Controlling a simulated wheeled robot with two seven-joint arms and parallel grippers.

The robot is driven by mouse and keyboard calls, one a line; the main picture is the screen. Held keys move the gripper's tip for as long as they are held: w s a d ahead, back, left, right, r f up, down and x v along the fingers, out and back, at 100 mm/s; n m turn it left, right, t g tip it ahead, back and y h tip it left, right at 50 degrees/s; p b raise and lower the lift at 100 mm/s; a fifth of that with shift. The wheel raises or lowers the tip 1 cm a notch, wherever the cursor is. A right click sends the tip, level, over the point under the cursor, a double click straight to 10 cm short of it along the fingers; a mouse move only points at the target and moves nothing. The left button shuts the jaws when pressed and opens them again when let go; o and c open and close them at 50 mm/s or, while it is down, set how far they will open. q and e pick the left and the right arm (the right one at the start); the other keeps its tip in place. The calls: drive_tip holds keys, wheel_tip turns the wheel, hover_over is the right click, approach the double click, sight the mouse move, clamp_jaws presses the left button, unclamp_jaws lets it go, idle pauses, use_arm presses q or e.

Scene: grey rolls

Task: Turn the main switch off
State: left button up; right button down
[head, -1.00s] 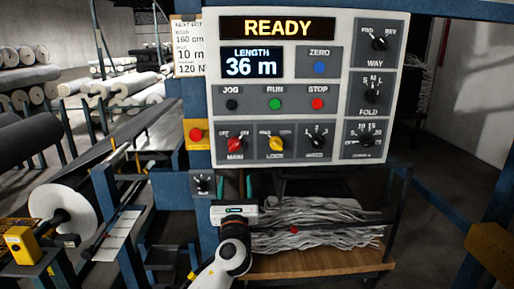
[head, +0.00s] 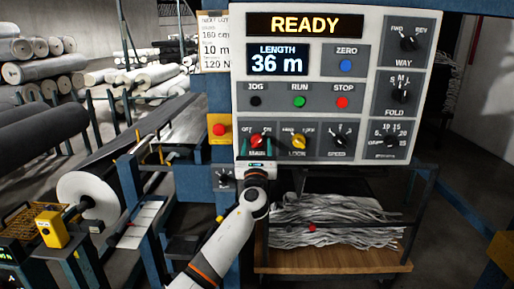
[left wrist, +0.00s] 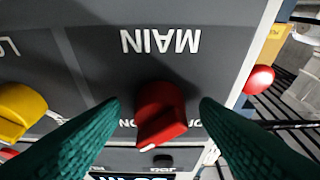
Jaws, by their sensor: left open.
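The main switch is a red knob (head: 257,139) at the lower left of the grey control panel (head: 300,107). In the left wrist view the red knob (left wrist: 161,112) shows upside down, under the word MAIN. Its white mark leans toward the ON side. My left gripper (head: 257,147) is open in front of the knob. In the left wrist view its two green fingers stand on either side of the knob, with a gap on both sides. My right gripper is not in view.
The yellow LOCK knob (head: 298,142) sits just right of the main switch. A red button on a yellow box (head: 219,129) is to the left. The READY display (head: 304,25) is lit above. A cart with grey strips (head: 330,225) stands below the panel.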

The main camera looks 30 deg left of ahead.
use_arm(q)
drive_tip(key=c, duration=1)
